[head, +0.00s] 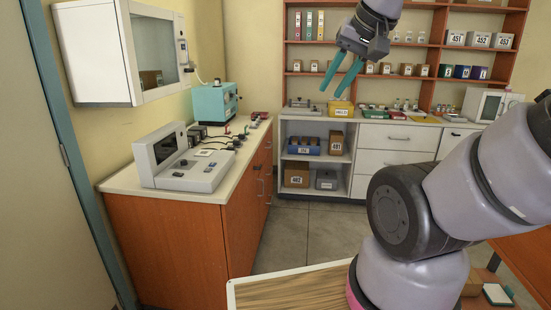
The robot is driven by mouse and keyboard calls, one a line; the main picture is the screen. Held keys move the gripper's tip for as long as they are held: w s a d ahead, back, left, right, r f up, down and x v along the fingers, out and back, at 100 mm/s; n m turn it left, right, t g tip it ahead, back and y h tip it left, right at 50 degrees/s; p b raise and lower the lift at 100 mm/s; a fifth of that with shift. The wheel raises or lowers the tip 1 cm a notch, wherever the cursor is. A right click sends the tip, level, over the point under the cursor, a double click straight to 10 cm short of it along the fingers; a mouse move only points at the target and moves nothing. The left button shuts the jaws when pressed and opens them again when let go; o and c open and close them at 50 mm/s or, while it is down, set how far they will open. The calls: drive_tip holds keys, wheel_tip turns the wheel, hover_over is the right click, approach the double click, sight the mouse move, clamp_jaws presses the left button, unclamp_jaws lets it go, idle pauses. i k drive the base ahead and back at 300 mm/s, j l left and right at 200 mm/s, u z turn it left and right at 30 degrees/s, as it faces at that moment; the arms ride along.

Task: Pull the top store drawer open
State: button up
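A white drawer unit stands under the counter at the back of the room in the head view. Its top drawer (380,131) is shut flush, with a dark handle (398,138) near the middle of its front. Another white drawer (378,162) is below it, also shut. My gripper (330,93) hangs high in the upper middle of the view, with its two teal fingers apart and nothing between them. The fingers point down and to the left. In the picture they are up and left of the top drawer; the gripper touches nothing.
Open shelves with boxes, including a blue crate (304,146), are left of the drawers. A yellow box (341,108) and small items stand on the counter. An orange cabinet (195,235) runs along the left wall. Grey floor (295,235) lies clear before the drawers.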

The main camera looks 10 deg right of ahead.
sight(371, 135)
drive_tip(key=i+l+z, duration=0.35)
drive_tip(key=i, duration=0.25)
drive_tip(key=i+z, duration=0.4)
drive_tip(key=i, duration=0.2)
drive_tip(key=i+j+z, duration=0.15)
drive_tip(key=i+z, duration=0.2)
drive_tip(key=i, duration=0.25)
drive_tip(key=i+j, duration=0.15)
drive_tip(key=i, duration=0.75)
drive_tip(key=i+j, duration=0.15)
drive_tip(key=i, duration=0.8)
drive_tip(key=i+j+z, duration=0.1)
drive_tip(key=i, duration=0.2)
drive_tip(key=i+j+z, duration=0.15)
drive_tip(key=i, duration=0.1)
